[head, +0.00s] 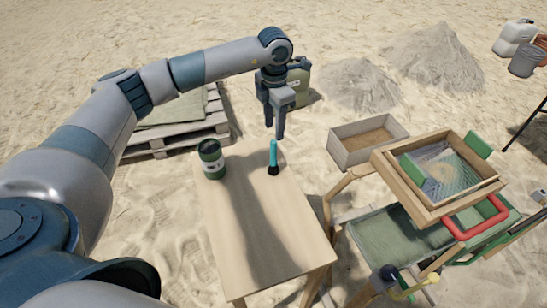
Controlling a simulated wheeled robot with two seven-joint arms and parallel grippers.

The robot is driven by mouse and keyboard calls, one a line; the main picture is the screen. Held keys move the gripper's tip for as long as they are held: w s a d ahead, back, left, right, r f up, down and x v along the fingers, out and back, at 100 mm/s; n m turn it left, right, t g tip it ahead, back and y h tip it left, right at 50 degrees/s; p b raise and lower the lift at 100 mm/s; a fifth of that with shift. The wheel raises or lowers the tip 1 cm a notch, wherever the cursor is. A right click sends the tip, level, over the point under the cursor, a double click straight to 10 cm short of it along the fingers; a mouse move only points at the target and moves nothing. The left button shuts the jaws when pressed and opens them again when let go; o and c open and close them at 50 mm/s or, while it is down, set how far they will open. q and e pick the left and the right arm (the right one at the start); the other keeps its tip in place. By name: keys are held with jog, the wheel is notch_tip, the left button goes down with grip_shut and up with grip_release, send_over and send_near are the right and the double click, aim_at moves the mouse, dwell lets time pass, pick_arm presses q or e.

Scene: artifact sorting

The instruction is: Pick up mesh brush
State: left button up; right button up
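The brush (273,156) has a teal handle and a dark head. It is at the far right part of the wooden table, its handle pointing away from me and its dark head nearer. My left gripper (275,130) points down just beyond the handle's far end, with a gap showing between its two fingers. Nothing shows between them. Whether a fingertip touches the handle is hard to tell. My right gripper is out of view.
The table's near part is clear. A wooden sieve frame (395,172) and a sand-filled box (345,150) are on the right. A green jerrycan (301,78) stands behind the gripper.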

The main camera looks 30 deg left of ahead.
aim_at(273, 156)
pick_arm(q)
notch_tip(273, 156, down, 8)
jog(key=p, duration=0.2)
jog(key=shift+p, duration=0.35)
jog(key=shift+f, duration=0.3)
jog(key=shift+f+p, duration=0.55)
jog(key=shift+p, duration=0.1)
notch_tip(273, 156, down, 3)
jog(key=shift+a+p, duration=0.15)
jog(key=shift+p, duration=0.65)
jog(key=shift+f, duration=0.55)
grip_shut()
